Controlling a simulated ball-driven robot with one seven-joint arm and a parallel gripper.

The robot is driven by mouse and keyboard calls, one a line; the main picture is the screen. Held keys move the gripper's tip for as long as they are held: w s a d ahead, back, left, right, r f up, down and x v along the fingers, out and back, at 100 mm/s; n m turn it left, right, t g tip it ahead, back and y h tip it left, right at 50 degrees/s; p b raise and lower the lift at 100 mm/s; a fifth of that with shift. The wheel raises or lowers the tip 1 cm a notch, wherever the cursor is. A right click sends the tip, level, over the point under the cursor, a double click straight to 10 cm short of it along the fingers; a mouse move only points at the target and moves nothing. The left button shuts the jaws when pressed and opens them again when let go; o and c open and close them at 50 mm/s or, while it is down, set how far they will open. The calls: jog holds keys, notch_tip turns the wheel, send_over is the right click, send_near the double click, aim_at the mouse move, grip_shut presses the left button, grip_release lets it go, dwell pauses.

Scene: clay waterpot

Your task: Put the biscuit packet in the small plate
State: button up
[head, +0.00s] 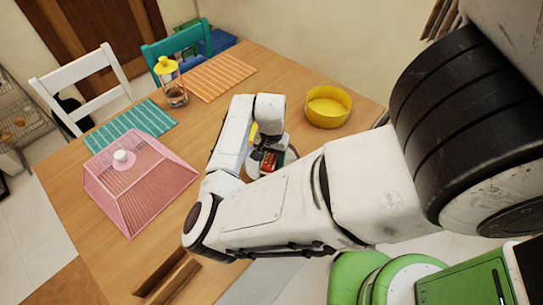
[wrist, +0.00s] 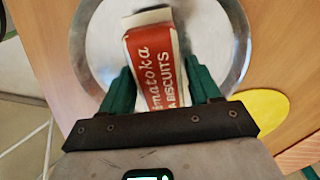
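The red and white biscuit packet (wrist: 160,75) is between the two teal fingers of my gripper (wrist: 162,92) in the wrist view. The fingers press in on both its sides. Behind it is a round silver metal plate (wrist: 225,32); the packet overlaps the plate's middle. I cannot tell whether the packet touches the plate or is held just above it. In the head view a small part of the packet (head: 269,160) shows below the end of my arm, which hides most of the plate and my gripper.
On the wooden table (head: 180,150) are a pink mesh food cover (head: 140,180), teal (head: 130,124) and orange (head: 222,76) mats, a yellow-lidded jar (head: 172,88) and a yellow bowl (head: 328,106). A flat yellow thing (wrist: 262,115) lies near the plate. White (head: 85,85) and teal (head: 178,45) chairs stand behind.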

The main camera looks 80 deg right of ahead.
aim_at(272, 155)
jog(key=shift+o, duration=1.2)
notch_tip(272, 155, up, 12)
jog(key=shift+r, duration=0.15)
